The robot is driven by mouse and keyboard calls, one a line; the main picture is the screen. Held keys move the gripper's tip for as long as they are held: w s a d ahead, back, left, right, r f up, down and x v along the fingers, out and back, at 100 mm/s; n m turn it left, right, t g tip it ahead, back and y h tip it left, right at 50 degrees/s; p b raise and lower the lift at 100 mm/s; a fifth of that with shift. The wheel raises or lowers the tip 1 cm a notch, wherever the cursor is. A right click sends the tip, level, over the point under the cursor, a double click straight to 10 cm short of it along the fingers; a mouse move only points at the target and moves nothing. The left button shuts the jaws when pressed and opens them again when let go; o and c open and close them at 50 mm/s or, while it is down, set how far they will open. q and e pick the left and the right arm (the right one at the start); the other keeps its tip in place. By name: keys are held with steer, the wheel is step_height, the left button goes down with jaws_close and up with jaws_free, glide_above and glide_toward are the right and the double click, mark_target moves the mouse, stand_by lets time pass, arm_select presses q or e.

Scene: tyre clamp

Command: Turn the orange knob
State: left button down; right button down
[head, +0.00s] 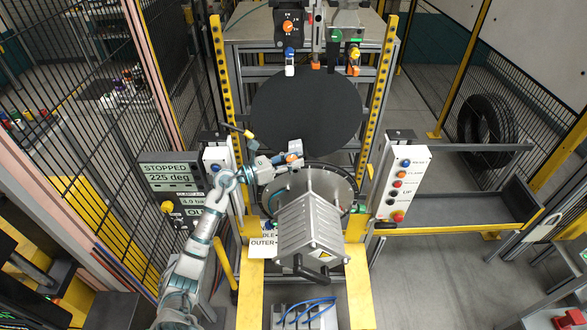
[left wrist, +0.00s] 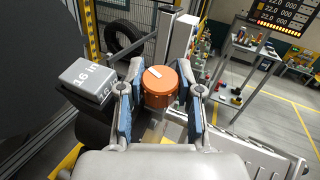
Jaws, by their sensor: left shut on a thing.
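The orange knob (left wrist: 160,88) is a short round cylinder with a white mark on its top face. In the left wrist view it sits between the two blue-padded fingers of my left gripper (left wrist: 160,100), which is shut on it from both sides. In the head view the knob (head: 292,158) is small and partly covered by my left gripper (head: 288,161). A grey block labelled "16 in" (left wrist: 88,78) is beside the knob, left of it in the wrist view. My right gripper is in neither view.
A display (head: 170,175) at the left reads STOPPED and 225 deg. A grey ribbed housing (head: 310,230) with a black handle stands just below the gripper in the head view. A button panel (head: 403,185) is at the right, and a large black disc (head: 306,110) is behind.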

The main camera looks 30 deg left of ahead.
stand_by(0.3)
arm_select(q)
steer(key=c, duration=0.7)
jaws_free()
steer(key=shift+c, duration=0.2)
steer(key=shift+a, duration=0.15)
steer(key=shift+a, duration=0.1)
steer(key=v, duration=1.1)
steer(key=shift+s+a, duration=0.25)
steer(key=shift+a, duration=0.05)
steer(key=shift+f, duration=0.2)
